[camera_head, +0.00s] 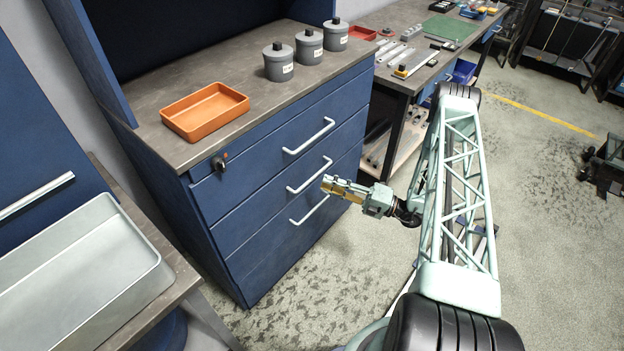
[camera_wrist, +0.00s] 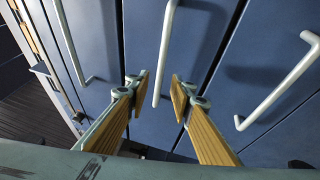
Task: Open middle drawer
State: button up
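The blue cabinet has stacked drawers, all looking closed. The middle drawer (camera_head: 262,207) has a pale bar handle (camera_head: 308,178), which also shows as the centre handle in the wrist view (camera_wrist: 166,45). My gripper (camera_head: 326,184) is at the right end of this handle in the head view. In the wrist view my gripper (camera_wrist: 160,87) is open, its two wood-coloured fingers apart. The lower end of the middle handle shows between the fingertips, with visible gaps on both sides. I cannot tell how deep the handle sits between them.
The top handle (camera_head: 309,137) and bottom handle (camera_head: 310,211) are close by. A lock with a key (camera_head: 221,163) sticks out at the top left. An orange tray (camera_head: 205,111) and grey canisters (camera_head: 278,63) stand on top. A metal tray (camera_head: 75,285) is at left. Floor before the drawers is clear.

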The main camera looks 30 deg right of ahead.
aim_at(312, 177)
jog(key=shift+b+x, duration=0.3)
jog(key=shift+x, duration=3.2)
jog(key=shift+c, duration=0.7)
grip_shut()
